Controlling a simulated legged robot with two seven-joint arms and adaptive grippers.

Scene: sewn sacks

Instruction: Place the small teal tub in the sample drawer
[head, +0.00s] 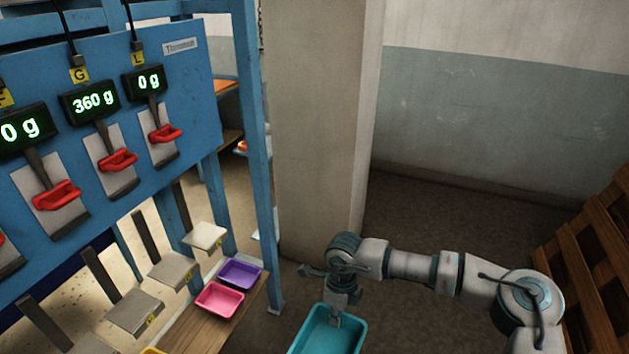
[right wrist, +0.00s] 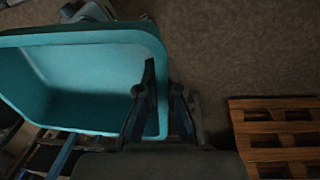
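The teal tub (head: 316,334) is at the bottom edge of the head view, partly cut off. My right gripper (head: 337,318) comes down over its far rim. In the right wrist view the tub (right wrist: 85,75) is close and empty where I see inside. One finger of the right gripper (right wrist: 160,95) is inside the tub wall and the other outside, pinching the rim. The tub appears held clear of the floor. My left gripper is in neither view. I cannot make out a sample drawer.
A blue rack with digital readouts, red handles (head: 118,160) and small metal plates (head: 205,236) stands at the left. A pink tray (head: 219,300) and a purple tray (head: 240,273) sit on a wooden shelf. A pillar (head: 315,120) stands behind; a wooden pallet (head: 600,250) is right.

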